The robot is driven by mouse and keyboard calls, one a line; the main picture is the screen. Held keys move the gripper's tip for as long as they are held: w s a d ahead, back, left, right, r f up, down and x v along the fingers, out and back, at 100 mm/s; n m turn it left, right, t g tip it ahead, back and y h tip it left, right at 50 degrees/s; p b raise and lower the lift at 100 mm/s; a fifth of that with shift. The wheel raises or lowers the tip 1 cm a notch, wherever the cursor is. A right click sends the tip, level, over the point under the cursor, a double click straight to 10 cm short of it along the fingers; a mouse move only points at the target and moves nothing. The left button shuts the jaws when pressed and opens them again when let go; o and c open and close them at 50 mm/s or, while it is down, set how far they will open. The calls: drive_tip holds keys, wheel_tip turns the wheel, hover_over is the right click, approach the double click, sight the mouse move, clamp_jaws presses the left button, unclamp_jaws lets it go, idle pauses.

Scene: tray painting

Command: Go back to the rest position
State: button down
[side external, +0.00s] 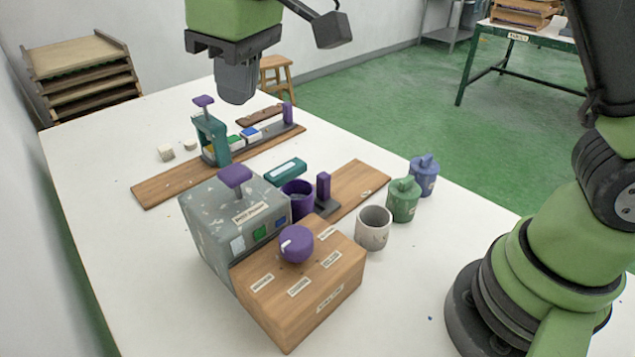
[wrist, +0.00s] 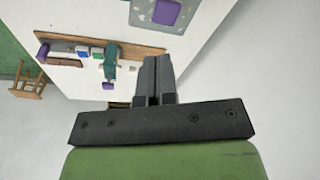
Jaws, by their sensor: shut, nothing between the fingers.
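My gripper (side external: 238,82) is in the air above the far part of the white table, near the top of the side view. Its fingers are shut together with nothing between them. In the wrist view the closed fingers (wrist: 154,80) point over the table. Below and to the left of my gripper in the side view stands a teal press-like stand (side external: 211,138) with a purple top, on a wooden board (side external: 160,187). My gripper is apart from it and touches nothing.
A grey box (side external: 215,215) with a purple handle and a wooden box (side external: 330,272) with a purple knob stand in front. A purple cup (side external: 298,205), a grey cup (side external: 373,235), a green lidded jar (side external: 403,205) and a blue one (side external: 424,180) stand nearby. The table's left side is clear.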

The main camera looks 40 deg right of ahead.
drive_tip(key=s+d+r+m+t+y, duration=0.1)
drive_tip(key=s+d+r+m+t, duration=0.45)
drive_tip(key=s+d, duration=0.7)
drive_tip(key=s+f+m, duration=0.1)
drive_tip(key=s+m, duration=0.2)
drive_tip(key=s, duration=0.4)
drive_tip(key=shift+s+d+f+m, duration=0.3)
drive_tip(key=shift+d+m, duration=0.05)
drive_tip(key=shift+d, duration=0.1)
